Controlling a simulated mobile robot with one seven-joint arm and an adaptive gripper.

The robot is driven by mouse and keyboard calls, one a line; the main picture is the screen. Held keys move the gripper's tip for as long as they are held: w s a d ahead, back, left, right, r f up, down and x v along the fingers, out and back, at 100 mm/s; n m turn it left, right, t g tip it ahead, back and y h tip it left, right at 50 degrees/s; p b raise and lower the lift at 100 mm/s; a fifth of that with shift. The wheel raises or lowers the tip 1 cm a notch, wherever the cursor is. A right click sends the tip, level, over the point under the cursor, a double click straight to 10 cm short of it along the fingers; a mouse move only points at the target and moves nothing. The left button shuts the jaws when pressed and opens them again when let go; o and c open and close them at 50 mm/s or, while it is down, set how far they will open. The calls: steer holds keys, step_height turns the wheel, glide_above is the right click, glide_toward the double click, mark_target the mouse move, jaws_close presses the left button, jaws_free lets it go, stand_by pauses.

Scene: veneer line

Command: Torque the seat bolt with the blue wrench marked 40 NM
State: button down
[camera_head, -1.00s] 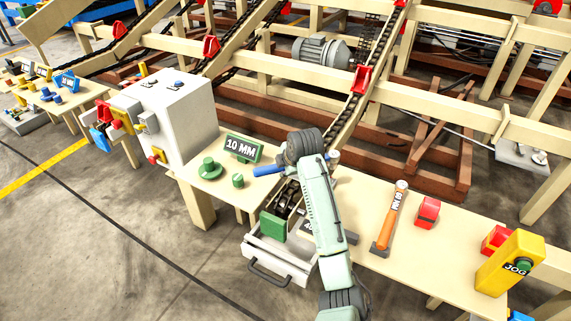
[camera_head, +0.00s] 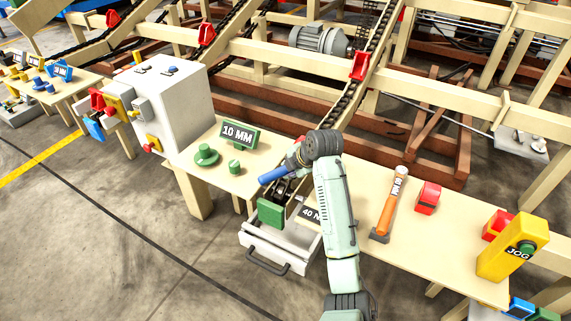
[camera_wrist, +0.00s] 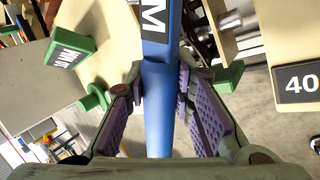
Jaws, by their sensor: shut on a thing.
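The blue wrench (camera_head: 273,174) is in my gripper (camera_wrist: 160,85), whose two fingers press on either side of its blue handle (camera_wrist: 158,72) in the wrist view. A black label on the handle shows only an M. In the head view my gripper is mostly hidden behind my wrist, above the workbench's front edge. Below the handle is a dark fixture with a green block (camera_head: 270,213). A plate reading "40 N", partly covered, lies beside it (camera_head: 311,213); it also shows in the wrist view (camera_wrist: 299,82). I cannot make out the seat bolt or the wrench's working end.
A green "10 MM" sign (camera_head: 239,135) and green round parts (camera_head: 206,156) stand left. An open drawer (camera_head: 250,243) juts out in front.

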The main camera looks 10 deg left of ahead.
steer(key=shift+s+d+f+n+g+y+b, duration=0.1)
steer(key=shift+s+d+n+g+y+b, duration=0.2)
steer(key=shift+s+d+n+g+b, duration=0.55)
steer(key=shift+s+d+n+g+y+b, duration=0.15)
steer(key=shift+s+d+n+y+b, duration=0.35)
steer(key=shift+d+n, duration=0.7)
steer(key=shift+s+d+f+n+g+y+b, duration=0.1)
steer(key=shift+s+d+n+g+b, duration=0.45)
steer(key=shift+s+d+n, duration=0.5)
steer(key=shift+w+d+f+b, duration=0.1)
steer(key=shift+w+f+b, duration=0.15)
steer(key=shift+b, duration=0.2)
steer(key=shift+f+b, duration=0.85)
steer(key=shift+f, duration=0.1)
steer(key=shift+r, duration=0.1)
steer(key=w+a+m+t+h+p, duration=0.1)
steer(key=w+a+m+t+h, duration=0.2)
steer(key=w+a+m, duration=0.4)
steer(key=shift+w+a+m+t, duration=0.2)
steer(key=shift+a+m+t, duration=0.35)
steer(key=shift+a+m, duration=0.45)
steer(key=shift+d, duration=0.1)
